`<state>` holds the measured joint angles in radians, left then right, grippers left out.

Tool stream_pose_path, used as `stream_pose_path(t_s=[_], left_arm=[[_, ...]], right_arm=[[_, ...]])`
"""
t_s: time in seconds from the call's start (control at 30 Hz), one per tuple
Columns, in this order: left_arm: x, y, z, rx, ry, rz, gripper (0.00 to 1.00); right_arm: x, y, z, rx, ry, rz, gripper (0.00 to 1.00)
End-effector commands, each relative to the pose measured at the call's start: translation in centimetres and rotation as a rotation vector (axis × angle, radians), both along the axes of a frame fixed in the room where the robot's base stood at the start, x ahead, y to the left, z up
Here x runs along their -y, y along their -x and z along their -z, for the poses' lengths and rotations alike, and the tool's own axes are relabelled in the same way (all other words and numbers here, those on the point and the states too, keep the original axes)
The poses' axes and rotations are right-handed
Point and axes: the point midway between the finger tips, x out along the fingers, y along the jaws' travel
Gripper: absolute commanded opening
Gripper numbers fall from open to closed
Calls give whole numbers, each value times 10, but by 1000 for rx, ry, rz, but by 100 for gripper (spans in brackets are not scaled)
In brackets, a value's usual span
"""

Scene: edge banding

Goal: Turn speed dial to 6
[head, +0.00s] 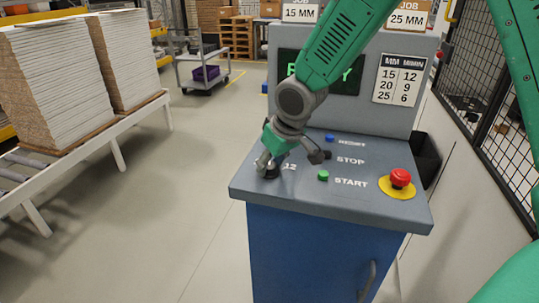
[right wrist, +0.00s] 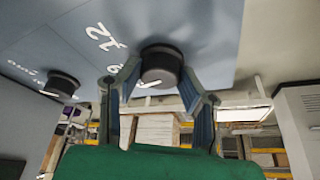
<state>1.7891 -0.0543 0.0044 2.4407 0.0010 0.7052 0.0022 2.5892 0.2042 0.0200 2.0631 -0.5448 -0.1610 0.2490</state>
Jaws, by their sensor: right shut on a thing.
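The speed dial is a black round knob (right wrist: 162,65) with a white pointer mark, on the grey console top. In the right wrist view, the printed numbers 12 and 9 show beside it; the 6 I cannot make out clearly. My right gripper (head: 268,164) comes down onto the dial near the console's left front corner. In the right wrist view its two fingers (right wrist: 160,97) stand on either side of the dial, shut on it. In the head view the gripper mostly hides the dial. My left gripper is not in view.
The console (head: 330,195) carries a blue reset button (head: 330,138), a green start button (head: 323,175) and a red emergency stop (head: 400,178). A sign (head: 400,79) pairs 15, 20, 25 mm with 12, 9, 6. Board stacks (head: 55,85) stand left; a mesh fence (head: 485,80) is right.

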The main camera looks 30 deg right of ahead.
Motion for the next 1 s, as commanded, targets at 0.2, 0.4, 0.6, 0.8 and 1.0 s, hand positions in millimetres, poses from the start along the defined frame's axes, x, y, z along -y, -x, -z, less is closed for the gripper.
stream_pose_path(t_s=[0.2,0.4,0.6,0.8,1.0], left_arm=[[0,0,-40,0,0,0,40],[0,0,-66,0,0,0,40],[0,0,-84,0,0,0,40],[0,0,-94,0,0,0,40],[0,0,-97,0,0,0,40]], right_arm=[[-1,-2,-7,4,-10,-186,4],[0,-2,-6,5,-8,-343,4],[0,-3,-5,7,-5,-466,4],[0,-3,-3,7,-3,-539,4],[0,-4,-2,9,-3,-570,4]])
